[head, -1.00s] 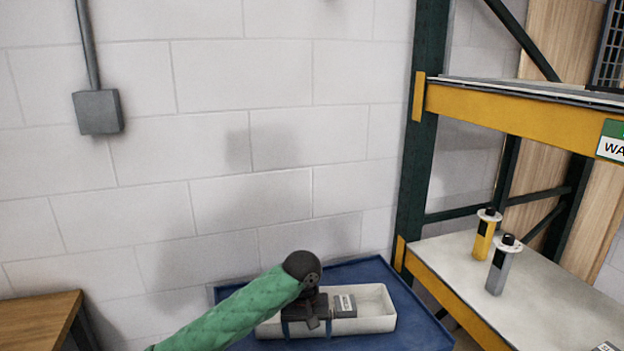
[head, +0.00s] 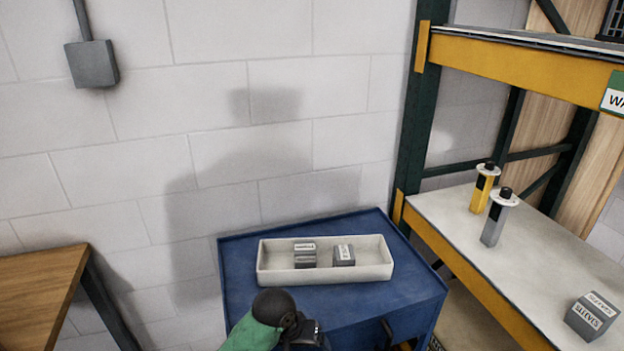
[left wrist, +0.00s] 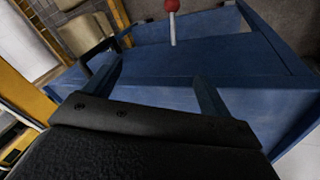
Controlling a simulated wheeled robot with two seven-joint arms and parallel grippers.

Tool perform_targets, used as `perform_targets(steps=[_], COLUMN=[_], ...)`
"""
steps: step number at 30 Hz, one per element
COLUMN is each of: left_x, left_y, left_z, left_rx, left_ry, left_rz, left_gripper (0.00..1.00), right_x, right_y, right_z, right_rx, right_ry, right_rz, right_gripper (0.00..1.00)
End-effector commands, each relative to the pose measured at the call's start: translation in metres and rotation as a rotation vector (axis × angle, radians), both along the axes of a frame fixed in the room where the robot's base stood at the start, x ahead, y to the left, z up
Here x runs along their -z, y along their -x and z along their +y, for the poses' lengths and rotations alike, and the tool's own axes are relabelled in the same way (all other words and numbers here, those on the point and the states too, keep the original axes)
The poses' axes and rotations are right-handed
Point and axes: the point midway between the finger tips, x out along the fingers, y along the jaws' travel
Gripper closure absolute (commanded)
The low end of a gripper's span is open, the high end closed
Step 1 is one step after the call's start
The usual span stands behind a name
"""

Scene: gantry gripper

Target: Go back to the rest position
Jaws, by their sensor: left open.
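My left arm comes in at the bottom of the head view, with its green sleeve and black wrist low in front of the blue cabinet (head: 240,290). My left gripper shows in the left wrist view (left wrist: 156,72), with its two fingers spread apart and nothing between them. Its fingertips cannot be made out in the head view. Blue cabinet surfaces (left wrist: 160,58) lie behind the fingers in the wrist view. My right gripper is in neither view.
A cream tray (head: 375,272) on the cabinet holds small grey boxes (head: 344,255). To the right, a shelf (head: 540,275) bears a yellow post (head: 480,192), a grey post (head: 493,225) and a box marked SLEEVES (head: 592,316). A wooden table (head: 35,290) stands left. A red knob (left wrist: 172,5) shows behind the fingers.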

Motion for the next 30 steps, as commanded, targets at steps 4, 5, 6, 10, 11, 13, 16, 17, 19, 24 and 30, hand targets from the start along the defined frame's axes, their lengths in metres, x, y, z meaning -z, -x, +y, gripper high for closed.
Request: perform_targets(steps=[4, 5, 6, 10, 11, 13, 16, 17, 19, 24, 30], left_x=[0.014, 0.016, 0.019, 0.029, 0.032, 0.036, 0.043, 0.045, 0.049, 0.056, 0.059], left_y=[0.026, 0.031, 0.038, 0.06, 0.065, 0.078, 0.097, 0.103, 0.118, 0.153, 0.18], left_z=[0.015, 0.019, 0.024, 0.043, 0.048, 0.059, 0.077, 0.083, 0.097, 0.132, 0.159], left_rx=[-0.005, -0.007, -0.008, -0.018, -0.019, -0.025, -0.036, -0.039, -0.044, -0.056, -0.06], left_ry=[0.012, 0.012, 0.01, 0.0, -0.005, -0.016, -0.039, -0.049, -0.071, -0.135, -0.195], left_rz=[-0.029, -0.036, -0.044, -0.073, -0.078, -0.093, -0.111, -0.114, -0.124, -0.142, -0.151], left_gripper=[0.17, 0.17, 0.17, 0.17, 0.17, 0.17, 0.17, 0.17, 0.17, 0.17, 0.17], right_x=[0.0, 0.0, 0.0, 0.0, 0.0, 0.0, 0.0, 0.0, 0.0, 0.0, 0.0], right_y=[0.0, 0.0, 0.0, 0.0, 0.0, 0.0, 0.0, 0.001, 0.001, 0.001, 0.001], right_z=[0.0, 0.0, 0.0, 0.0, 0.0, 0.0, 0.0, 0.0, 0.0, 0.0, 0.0], right_rx=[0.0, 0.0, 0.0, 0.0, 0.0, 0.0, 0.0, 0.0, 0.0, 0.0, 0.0], right_ry=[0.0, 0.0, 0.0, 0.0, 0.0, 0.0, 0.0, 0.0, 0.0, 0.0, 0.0], right_rz=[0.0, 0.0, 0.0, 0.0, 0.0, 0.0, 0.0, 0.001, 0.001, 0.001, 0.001], right_gripper=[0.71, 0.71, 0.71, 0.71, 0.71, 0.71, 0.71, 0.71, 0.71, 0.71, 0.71])
